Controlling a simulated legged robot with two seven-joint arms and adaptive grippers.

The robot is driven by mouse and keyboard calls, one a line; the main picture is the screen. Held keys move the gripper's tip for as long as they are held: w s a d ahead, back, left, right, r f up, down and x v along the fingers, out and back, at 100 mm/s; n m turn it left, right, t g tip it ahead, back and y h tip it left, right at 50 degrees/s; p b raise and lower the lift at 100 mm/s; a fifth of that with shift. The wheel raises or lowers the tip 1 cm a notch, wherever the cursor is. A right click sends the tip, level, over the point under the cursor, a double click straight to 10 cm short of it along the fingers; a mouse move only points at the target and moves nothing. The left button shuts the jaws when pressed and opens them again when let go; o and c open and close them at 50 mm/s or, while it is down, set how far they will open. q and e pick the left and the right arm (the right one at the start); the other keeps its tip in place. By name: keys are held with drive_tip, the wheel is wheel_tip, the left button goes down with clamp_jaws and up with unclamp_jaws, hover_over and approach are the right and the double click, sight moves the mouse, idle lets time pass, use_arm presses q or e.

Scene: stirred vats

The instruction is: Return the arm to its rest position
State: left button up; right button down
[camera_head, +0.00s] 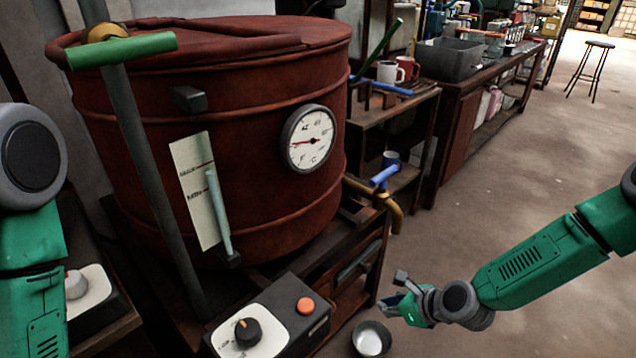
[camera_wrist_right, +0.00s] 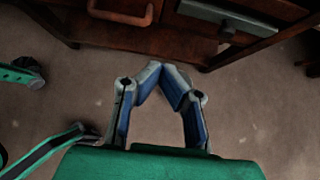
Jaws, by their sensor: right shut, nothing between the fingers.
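My right arm (camera_head: 540,262) comes in from the right edge in the head view and reaches out level, low over the floor. Its gripper (camera_head: 392,296) is to the right of the vat's wooden stand. In the right wrist view the gripper (camera_wrist_right: 166,72) has its fingertips together with nothing between them, over bare floor. My left arm (camera_head: 35,245) shows only in part at the left edge, and its gripper is out of the picture.
A red vat (camera_head: 250,190) with a gauge (camera_head: 308,138) stands left of centre. Its brass tap (camera_head: 397,215) has a blue handle (camera_head: 384,174). A control box (camera_head: 278,318) stands in front. A metal bowl (camera_head: 371,340) is close below the right gripper.

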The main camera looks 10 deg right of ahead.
drive_tip(key=s+a+r+n+g+h+p, duration=0.1)
drive_tip(key=s+a+n+g+p, duration=0.15)
drive_tip(key=s+n, duration=0.55)
drive_tip(key=s+a+r+n+g+p, duration=0.2)
drive_tip(key=s+a+n+p, duration=0.1)
drive_tip(key=s+n, duration=0.5)
drive_tip(key=s+d+r+n+g+h+p, duration=0.2)
drive_tip(key=s+d+r+n, duration=0.4)
drive_tip(key=s+d+n, duration=0.4)
drive_tip(key=s+n+h+p, duration=0.1)
drive_tip(key=s+n+h, duration=0.1)
drive_tip(key=n, duration=0.1)
drive_tip(key=shift+s+d+r+h+p, duration=0.25)
drive_tip(key=shift+s+d+h+p, duration=0.1)
drive_tip(key=shift+s+d+h, duration=0.05)
drive_tip(key=shift+d+f, duration=0.1)
drive_tip(key=shift+d, duration=0.2)
drive_tip(key=shift+a, duration=0.15)
